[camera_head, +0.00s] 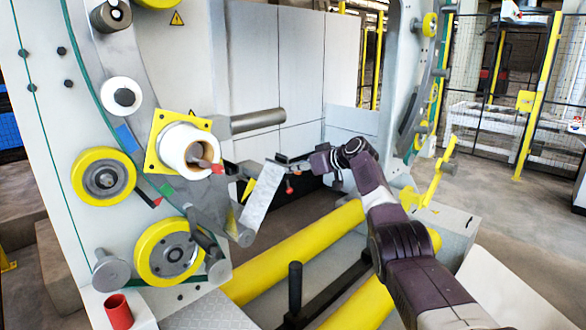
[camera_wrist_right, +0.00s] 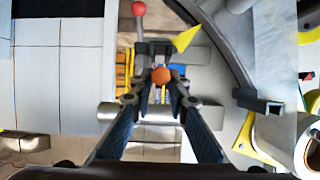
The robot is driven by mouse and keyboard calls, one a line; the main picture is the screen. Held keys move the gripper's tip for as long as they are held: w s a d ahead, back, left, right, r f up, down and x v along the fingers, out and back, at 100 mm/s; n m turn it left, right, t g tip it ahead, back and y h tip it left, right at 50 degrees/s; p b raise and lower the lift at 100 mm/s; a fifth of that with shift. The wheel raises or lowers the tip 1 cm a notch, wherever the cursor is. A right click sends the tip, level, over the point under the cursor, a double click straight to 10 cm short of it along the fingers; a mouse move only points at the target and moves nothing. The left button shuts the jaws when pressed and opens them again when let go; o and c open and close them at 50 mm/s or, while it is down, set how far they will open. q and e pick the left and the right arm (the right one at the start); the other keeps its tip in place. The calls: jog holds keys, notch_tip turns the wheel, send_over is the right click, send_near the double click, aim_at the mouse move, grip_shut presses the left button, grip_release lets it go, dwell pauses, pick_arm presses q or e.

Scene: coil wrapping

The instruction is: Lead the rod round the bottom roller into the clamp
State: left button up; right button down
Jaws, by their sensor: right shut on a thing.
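My right gripper (camera_head: 289,160) reaches in from the right, in front of the machine's side plate. In the right wrist view my right gripper (camera_wrist_right: 161,88) has its fingers close together around an orange ball-like end (camera_wrist_right: 161,75), which looks like the end of the rod. In the head view a thin dark bar at the gripper looks like the rod (camera_head: 283,163). A grey sheet (camera_head: 262,195) hangs from beside it, slanting down to a small grey roller (camera_head: 240,235), probably the bottom roller. I cannot clearly pick out the clamp. My left gripper is not in view.
Yellow long rollers (camera_head: 290,258) lie below. A red ball lever (camera_wrist_right: 138,8) shows in the wrist view. A red cup (camera_head: 118,311) stands at front left.

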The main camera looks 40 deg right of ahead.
dwell(0.6)
jog(key=shift+f+b, duration=1.55)
jog(key=shift+f, duration=0.3)
jog(key=c, duration=1.8)
grip_release()
jog(key=shift+o, duration=0.2)
jog(key=shift+s, duration=0.2)
